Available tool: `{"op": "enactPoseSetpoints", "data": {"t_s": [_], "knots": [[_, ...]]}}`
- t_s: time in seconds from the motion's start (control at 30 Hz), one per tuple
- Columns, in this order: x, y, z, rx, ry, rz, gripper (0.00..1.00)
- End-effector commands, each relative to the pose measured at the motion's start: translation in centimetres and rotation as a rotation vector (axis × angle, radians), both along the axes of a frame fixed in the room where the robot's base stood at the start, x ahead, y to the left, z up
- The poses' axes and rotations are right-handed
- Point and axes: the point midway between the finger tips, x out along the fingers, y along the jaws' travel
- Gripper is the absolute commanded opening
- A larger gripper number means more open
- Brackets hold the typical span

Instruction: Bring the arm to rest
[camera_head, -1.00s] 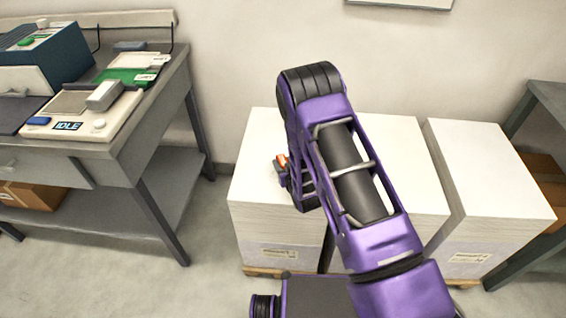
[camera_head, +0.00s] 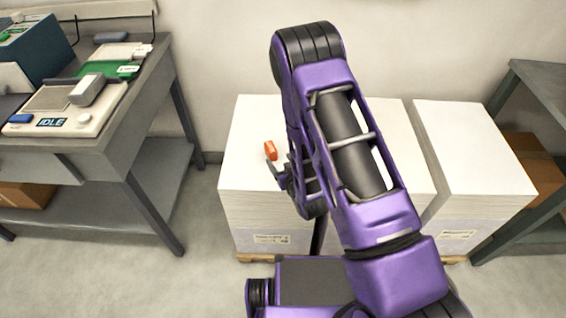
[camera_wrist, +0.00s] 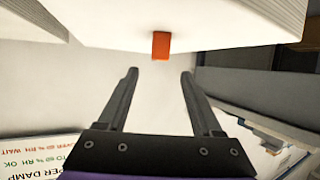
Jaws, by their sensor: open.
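My arm reaches up from the bottom of the head view and bends down over a white paper stack. My gripper (camera_wrist: 160,74) is open and empty in the wrist view, with its two dark fingers apart. In the head view only a small part of the gripper (camera_head: 279,174) shows beside my arm. A small orange block (camera_head: 271,150) lies on top of the left paper stack (camera_head: 250,125), just beyond the fingers and apart from them. It also shows ahead of the fingertips in the wrist view (camera_wrist: 161,45).
A second paper stack (camera_head: 480,160) stands close on the right, next to a grey shelf (camera_head: 545,85). A grey bench (camera_head: 135,120) at the left bears a device (camera_head: 95,118) reading IDLE. The floor between bench and stacks is clear.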

Motion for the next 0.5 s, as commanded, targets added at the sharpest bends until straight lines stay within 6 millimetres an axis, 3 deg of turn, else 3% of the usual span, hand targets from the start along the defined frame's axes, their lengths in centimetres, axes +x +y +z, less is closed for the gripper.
{"op": "enactPoseSetpoints", "data": {"t_s": [0.2, 0.5], "knots": [[-1.8, -0.7, 0.8, -0.001, 0.001, 0.0, 0.67], [-1.9, -0.7, 0.8, -0.001, -0.001, 0.0, 0.67]]}}
